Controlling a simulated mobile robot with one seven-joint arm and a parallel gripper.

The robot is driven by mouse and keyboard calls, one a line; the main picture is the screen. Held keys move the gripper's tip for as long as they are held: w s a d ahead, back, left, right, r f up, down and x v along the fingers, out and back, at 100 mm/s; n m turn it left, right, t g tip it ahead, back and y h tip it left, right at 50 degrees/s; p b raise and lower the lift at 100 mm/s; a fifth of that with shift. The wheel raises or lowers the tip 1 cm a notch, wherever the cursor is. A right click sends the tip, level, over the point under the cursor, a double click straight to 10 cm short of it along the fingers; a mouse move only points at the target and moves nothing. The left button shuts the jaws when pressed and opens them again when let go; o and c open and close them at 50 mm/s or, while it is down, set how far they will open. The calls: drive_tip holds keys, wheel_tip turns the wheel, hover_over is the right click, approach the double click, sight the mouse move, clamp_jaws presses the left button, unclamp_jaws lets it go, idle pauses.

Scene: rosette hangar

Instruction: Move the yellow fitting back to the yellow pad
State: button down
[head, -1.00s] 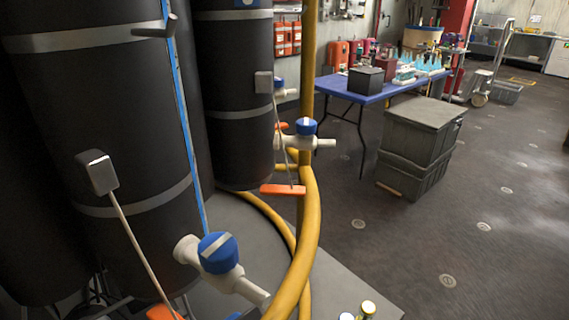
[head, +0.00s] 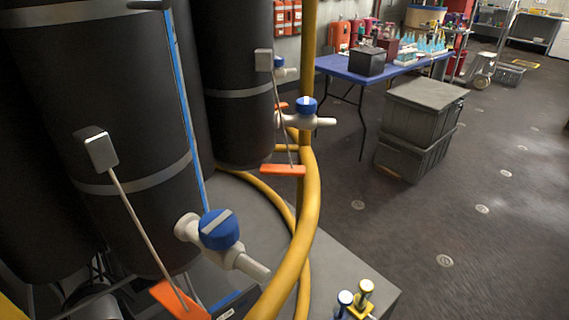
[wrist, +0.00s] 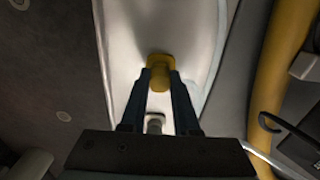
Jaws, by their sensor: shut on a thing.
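In the wrist view my gripper (wrist: 161,75) is shut on a yellow fitting (wrist: 160,66), with one dark finger on each side of it. The fitting has a wider yellow end and a narrower body between the fingertips. Behind it is a long pale surface; I cannot tell how far away. My gripper is not visible in the head view.
A thick yellow hose (head: 311,200) runs down in front of dark tanks (head: 85,130). A white valve with a blue cap (head: 220,230) juts out at lower left. Stacked grey crates (head: 420,115) and a blue table (head: 345,68) stand behind. Open floor (head: 490,240) lies at right.

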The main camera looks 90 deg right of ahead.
idle(0.4)
drive_tip(key=c, duration=0.6)
unclamp_jaws()
drive_tip(key=shift+o, duration=0.2)
wheel_tip(320, 180, up, 13)
drive_tip(key=p, duration=0.6)
drive_tip(key=shift+f, duration=0.1)
